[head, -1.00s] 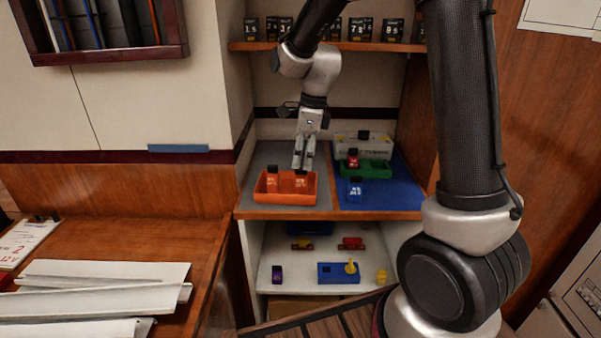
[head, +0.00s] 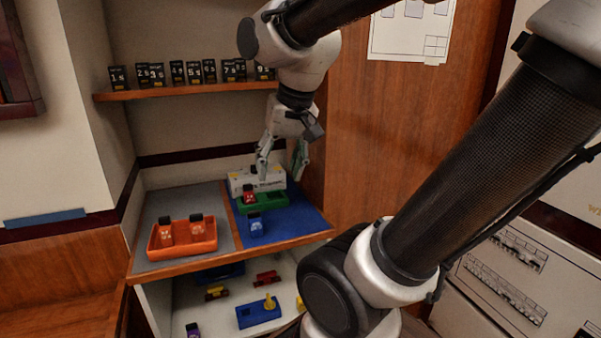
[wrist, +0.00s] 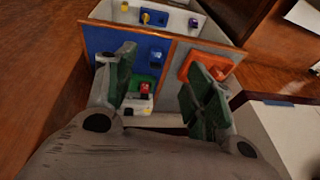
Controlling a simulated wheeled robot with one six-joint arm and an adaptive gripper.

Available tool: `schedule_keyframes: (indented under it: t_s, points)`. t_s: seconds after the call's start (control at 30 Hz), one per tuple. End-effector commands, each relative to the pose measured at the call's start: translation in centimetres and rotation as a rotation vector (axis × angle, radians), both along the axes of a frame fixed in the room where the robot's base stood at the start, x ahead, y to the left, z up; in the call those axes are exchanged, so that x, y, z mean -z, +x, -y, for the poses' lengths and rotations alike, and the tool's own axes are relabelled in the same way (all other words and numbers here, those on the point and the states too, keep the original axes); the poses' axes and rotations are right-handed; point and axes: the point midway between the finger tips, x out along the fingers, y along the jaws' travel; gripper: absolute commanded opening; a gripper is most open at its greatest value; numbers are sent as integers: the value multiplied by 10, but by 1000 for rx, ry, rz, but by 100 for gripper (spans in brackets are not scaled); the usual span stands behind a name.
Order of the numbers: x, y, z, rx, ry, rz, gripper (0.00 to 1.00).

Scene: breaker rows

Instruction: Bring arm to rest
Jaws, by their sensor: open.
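My gripper (head: 282,165) is open and empty in the head view, raised above the back right of the workbench shelf, over the blue mat (head: 290,222). Its two fingers also show spread apart in the wrist view (wrist: 160,95). Nothing is between the fingertips that I can tell. My arm reaches in from the upper right of the head view.
An orange tray (head: 182,252) with two orange breakers stands on the grey mat (head: 160,210). A green tray (head: 268,202) with a red breaker, a blue breaker (head: 256,229) and a white box (head: 240,178) are near my gripper. Numbered black items (head: 190,74) line the upper shelf.

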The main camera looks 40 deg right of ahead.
Motion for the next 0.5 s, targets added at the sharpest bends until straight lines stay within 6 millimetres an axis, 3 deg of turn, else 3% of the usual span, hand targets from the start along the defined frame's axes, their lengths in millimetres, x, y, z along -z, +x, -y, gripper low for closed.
schedule_keyframes:
  t_s: [0.1, 0.2, 0.5]
  points:
    - [2, -33, 11, -210, -98, 48, 53]
    - [5, -46, 15, -314, -149, 63, 53]
    - [6, -50, 17, -358, -169, 67, 53]
